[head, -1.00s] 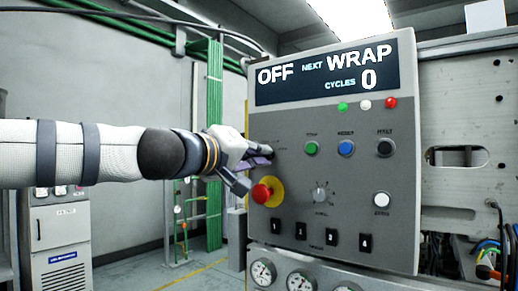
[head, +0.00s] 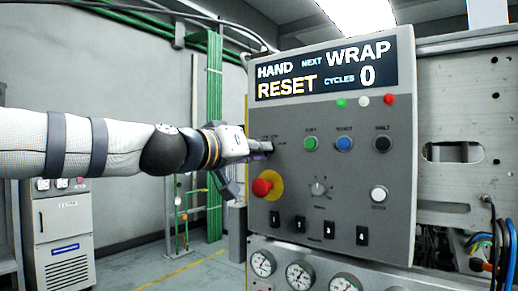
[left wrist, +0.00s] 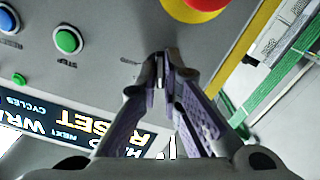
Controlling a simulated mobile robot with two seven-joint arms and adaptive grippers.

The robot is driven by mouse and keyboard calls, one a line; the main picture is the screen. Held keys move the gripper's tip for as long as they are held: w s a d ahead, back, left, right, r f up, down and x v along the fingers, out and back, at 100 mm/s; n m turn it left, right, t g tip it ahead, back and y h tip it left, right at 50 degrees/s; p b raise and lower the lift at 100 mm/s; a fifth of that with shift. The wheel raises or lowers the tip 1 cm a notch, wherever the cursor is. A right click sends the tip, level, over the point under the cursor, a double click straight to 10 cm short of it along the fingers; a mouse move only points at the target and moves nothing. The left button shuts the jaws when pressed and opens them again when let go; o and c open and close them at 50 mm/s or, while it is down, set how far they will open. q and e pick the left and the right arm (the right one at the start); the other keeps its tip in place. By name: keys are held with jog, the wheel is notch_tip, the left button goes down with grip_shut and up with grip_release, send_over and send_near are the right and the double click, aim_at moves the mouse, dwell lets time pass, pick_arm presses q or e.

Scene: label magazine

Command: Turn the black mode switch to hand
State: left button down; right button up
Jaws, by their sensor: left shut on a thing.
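The grey control panel (head: 330,185) fills the middle of the head view. Its display (head: 322,76) reads HAND, NEXT WRAP, RESET and CYCLES 0. My left gripper (head: 262,148) is at the panel's upper left, above the red emergency button (head: 266,186). In the left wrist view its fingers (left wrist: 160,85) are closed together on the black mode switch, which they almost wholly hide. The switch's exact angle cannot be seen. My right gripper is not in view.
Green (head: 310,144), blue (head: 344,143) and black (head: 382,143) buttons sit right of the gripper. A grey selector knob (head: 318,189) and a white button (head: 379,194) are lower. Gauges (head: 300,275) line the bottom. Loose cables (head: 492,250) hang at the right.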

pick_arm(q)
jog(key=shift+r, duration=0.1)
jog(key=c, duration=1.8)
grip_release()
jog(key=shift+o, duration=0.2)
jog(key=v, duration=1.2)
